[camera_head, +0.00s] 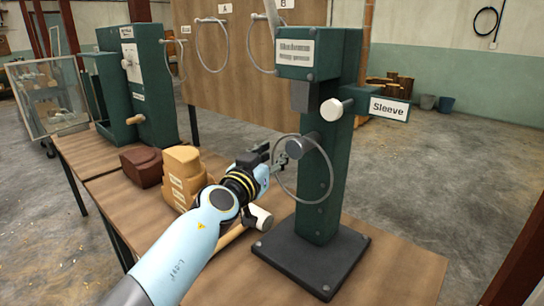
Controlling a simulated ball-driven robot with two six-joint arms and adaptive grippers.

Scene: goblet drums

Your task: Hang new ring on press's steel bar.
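The green press (322,190) stands on a dark base plate on the table. A short grey steel bar (296,149) sticks out of its column toward me. A thin grey ring (331,182) is upright in front of the column. In the picture the bar's end lies inside the ring's outline, near its top; I cannot tell whether the ring rests on it. My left gripper (277,161) is at the ring's left edge and appears shut on it; the fingertips are small and partly hidden. My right gripper is not in view.
A white-ended peg (332,109) sits above the bar, beside the "Sleeve" sign (389,108). Rings hang on the wooden board (235,95) behind. A mallet (259,218), tan blocks (183,172) and a brown block (142,166) lie near my arm. Another green machine (150,80) stands left.

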